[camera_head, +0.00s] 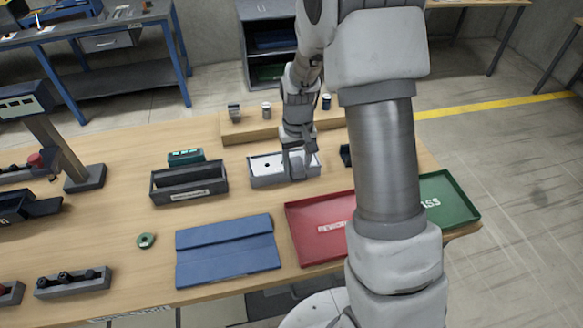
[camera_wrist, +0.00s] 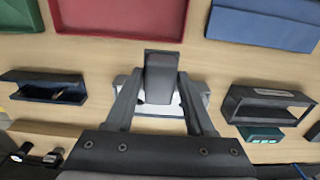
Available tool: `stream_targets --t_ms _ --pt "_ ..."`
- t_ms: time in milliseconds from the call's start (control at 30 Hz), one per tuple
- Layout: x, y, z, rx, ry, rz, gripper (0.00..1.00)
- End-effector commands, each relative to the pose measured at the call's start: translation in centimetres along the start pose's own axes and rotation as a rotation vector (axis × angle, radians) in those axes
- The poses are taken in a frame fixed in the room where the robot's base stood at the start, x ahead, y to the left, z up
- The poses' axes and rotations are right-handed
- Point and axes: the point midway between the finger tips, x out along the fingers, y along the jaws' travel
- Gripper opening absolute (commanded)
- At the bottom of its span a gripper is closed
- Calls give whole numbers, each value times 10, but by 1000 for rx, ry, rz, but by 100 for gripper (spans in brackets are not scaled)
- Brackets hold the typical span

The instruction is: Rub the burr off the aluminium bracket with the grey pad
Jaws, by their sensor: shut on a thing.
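My gripper (camera_head: 298,156) is over the right part of a light grey tray (camera_head: 262,184) on the table. In the wrist view my gripper (camera_wrist: 160,98) is shut on a dark grey block (camera_wrist: 160,70), which looks like the grey pad. The tray (camera_wrist: 127,82) shows behind the fingers and block; I cannot tell whether the block touches it. A pale piece with dark spots (camera_head: 266,163) lies in the tray, perhaps the aluminium bracket, partly hidden by my gripper. No burr can be made out.
A red tray (camera_head: 304,254) and a green tray marked PASS (camera_head: 458,211) lie at the front right. A blue mat (camera_head: 226,264) lies front centre. A dark bin (camera_head: 190,195) stands left of the grey tray; a wooden ledge (camera_head: 240,129) with small containers lies behind it.

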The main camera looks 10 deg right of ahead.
Motion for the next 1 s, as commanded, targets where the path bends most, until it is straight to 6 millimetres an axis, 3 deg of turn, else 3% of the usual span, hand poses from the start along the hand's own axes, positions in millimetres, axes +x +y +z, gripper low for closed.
stream_targets --t_ms 200,400,600,1000 --pt "4 15 -59 -2 1 0 0" --pt "7 29 -98 0 2 0 0" --pt "8 36 -115 1 2 -2 0" --pt "8 37 -117 2 2 -1 0"
